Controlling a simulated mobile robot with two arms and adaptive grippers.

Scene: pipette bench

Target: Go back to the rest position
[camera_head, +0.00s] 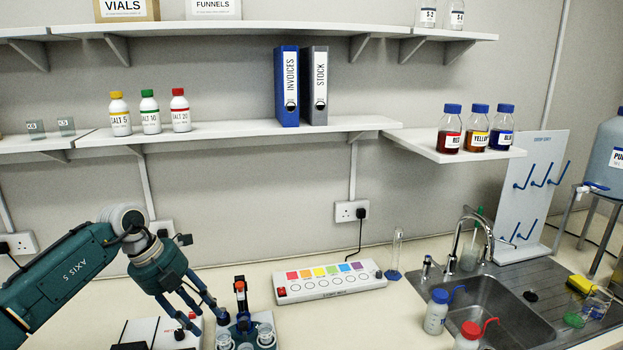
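My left gripper (206,322) comes in from the left, with its dark green arm at the lower left. Its fingers point down and to the right, and their tips are apart with nothing seen between them. It hangs just left of a small holder (232,328) with clear beakers (265,333) and an upright dark pipette-like tool with an orange band (240,294). The finger tips look close to the holder, but I cannot tell whether they touch it. My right gripper is out of the picture.
A white device (170,334) lies below the gripper. A colour-marked mixer strip (332,284) lies to the right, then a measuring cylinder (395,255), wash bottles (436,312) and a sink (490,305). Shelves (240,130) with bottles and binders hang above. The counter right of the beakers is clear.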

